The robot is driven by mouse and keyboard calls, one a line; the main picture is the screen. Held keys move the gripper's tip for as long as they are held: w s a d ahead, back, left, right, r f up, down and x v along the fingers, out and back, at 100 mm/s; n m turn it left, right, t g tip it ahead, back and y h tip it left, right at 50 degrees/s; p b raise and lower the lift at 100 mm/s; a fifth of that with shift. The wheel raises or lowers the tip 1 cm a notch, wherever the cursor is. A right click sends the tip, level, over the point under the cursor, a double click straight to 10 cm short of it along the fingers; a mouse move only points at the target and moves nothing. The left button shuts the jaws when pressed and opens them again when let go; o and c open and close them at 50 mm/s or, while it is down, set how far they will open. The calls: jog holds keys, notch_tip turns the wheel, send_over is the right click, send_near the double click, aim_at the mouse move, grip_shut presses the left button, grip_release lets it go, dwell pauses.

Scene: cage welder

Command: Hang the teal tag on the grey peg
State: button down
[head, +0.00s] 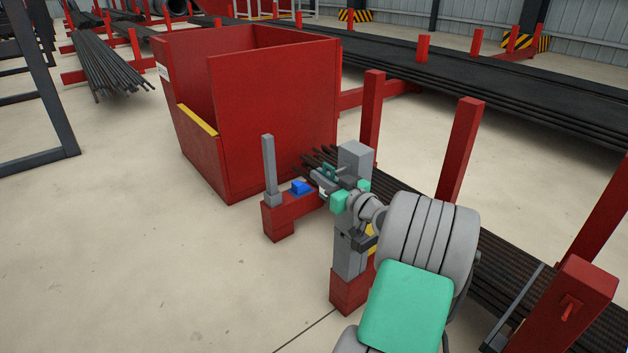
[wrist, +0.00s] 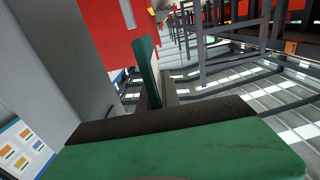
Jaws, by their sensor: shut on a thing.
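My gripper (head: 327,180) is beside a grey post (head: 356,158) in the head view and is partly hidden by my wrist. In the wrist view my gripper (wrist: 150,92) is shut on the teal tag (wrist: 147,66), a thin dark-teal plate standing up from between the dark fingers. A small teal patch of the tag (head: 329,169) shows at the fingers in the head view. A broad grey surface (wrist: 60,60) fills the left of the wrist view, close to the tag. I cannot make out the grey peg for certain, nor whether the tag touches it.
A big red bin (head: 275,110) stands behind. Dark bars (head: 400,193) lie on racks to the right. Floor at left is clear.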

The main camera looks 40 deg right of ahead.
jog(key=d, duration=0.1)
jog(key=d+f, duration=0.1)
jog(key=d, duration=0.2)
jog(key=shift+w+f, duration=0.1)
jog(key=shift+f, duration=0.15)
dwell(0.4)
jog(key=c, duration=1.5)
grip_release()
